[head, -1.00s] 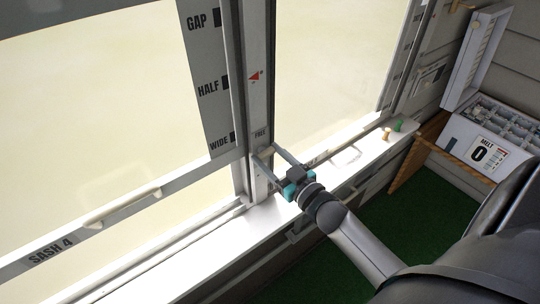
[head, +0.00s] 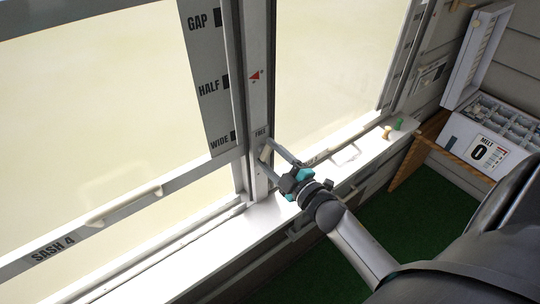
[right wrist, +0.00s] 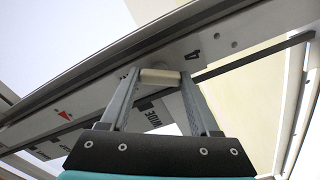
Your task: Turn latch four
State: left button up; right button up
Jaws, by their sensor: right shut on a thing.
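Latch four is a small cream-coloured handle (head: 265,152) low on the grey window post (head: 257,100), just under the word FREE. My right gripper (head: 269,159) is shut on it, with one finger on each side. In the right wrist view the latch handle (right wrist: 160,76) lies across between the two fingertips (right wrist: 160,80), and a figure 4 is printed on the post beside it. A red arrow mark (head: 254,76) is higher on the post. The sash marked SASH 4 (head: 52,249) is at the left, its rail near the WIDE mark. My left gripper is out of view.
A white sill (head: 240,226) runs under the windows. Small green (head: 398,124) and tan (head: 387,134) pieces stand on its far end. A box with a MELT 0 card (head: 480,152) is at the right. Green floor (head: 385,205) lies below.

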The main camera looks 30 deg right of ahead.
jog(key=n+b, duration=0.1)
jog(key=n, duration=0.4)
jog(key=shift+n, duration=0.7)
jog(key=o, duration=1.4)
jog(key=shift+c, duration=0.2)
jog(key=s+d+b, duration=0.1)
jog(key=s+b, duration=0.1)
jog(key=s, duration=1.3)
jog(key=shift+s, duration=0.1)
